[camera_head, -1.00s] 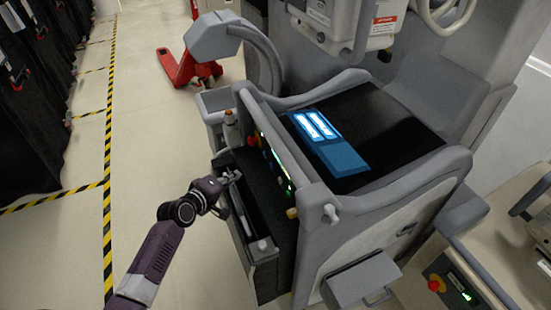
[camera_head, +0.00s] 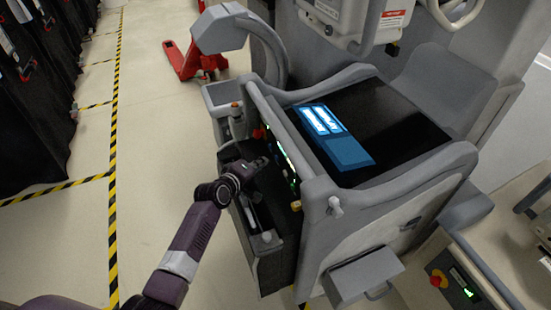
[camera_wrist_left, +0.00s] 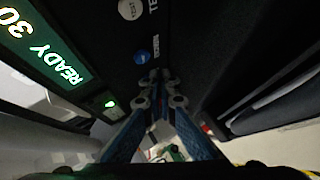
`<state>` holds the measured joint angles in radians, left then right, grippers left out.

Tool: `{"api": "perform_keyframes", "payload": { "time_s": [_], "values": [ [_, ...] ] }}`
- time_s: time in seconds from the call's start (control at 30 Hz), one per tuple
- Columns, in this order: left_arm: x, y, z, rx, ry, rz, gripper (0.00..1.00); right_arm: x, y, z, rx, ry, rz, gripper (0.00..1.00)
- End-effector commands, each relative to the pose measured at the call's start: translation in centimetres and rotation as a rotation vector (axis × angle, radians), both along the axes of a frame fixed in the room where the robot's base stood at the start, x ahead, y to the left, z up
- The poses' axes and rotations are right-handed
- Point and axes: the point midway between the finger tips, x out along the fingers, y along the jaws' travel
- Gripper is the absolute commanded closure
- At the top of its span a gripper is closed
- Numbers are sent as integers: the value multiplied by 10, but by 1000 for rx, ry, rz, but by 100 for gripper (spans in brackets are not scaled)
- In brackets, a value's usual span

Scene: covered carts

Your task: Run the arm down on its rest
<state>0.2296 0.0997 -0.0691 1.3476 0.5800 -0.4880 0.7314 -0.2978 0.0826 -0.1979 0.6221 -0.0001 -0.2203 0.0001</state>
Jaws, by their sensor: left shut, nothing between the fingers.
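A grey curved arm (camera_head: 268,50) with a rounded head (camera_head: 222,28) rises at the back left of a large grey machine (camera_head: 318,220). Whether this head sits on a rest cannot be told. My left gripper (camera_head: 258,164) is shut and empty over the dark side tray, close to the machine's control panel (camera_head: 280,152). In the left wrist view, the closed fingertips (camera_wrist_left: 155,76) are near a blue button (camera_wrist_left: 141,56) on the panel; contact cannot be told. A white button (camera_wrist_left: 130,9) and a green "READY 30" display (camera_wrist_left: 45,48) also show. My right gripper is not in view.
A dark side tray (camera_head: 268,262) hangs on the machine's left side. A grey drawer-like box (camera_head: 362,276) juts out at the front. A red pallet jack (camera_head: 186,60) stands behind. Dark covered carts (camera_head: 40,120) line the left; the floor between is clear.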

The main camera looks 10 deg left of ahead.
Motion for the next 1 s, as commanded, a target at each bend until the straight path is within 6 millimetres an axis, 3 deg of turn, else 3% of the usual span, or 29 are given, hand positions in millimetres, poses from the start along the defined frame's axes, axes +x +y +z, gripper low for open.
{"api": "perform_keyframes", "payload": {
  "time_s": [0.17,1.0],
  "values": [
    [5,-8,0,0,1,-1,100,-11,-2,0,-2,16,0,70],
    [5,-8,0,1,0,0,100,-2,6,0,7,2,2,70]
  ]
}}
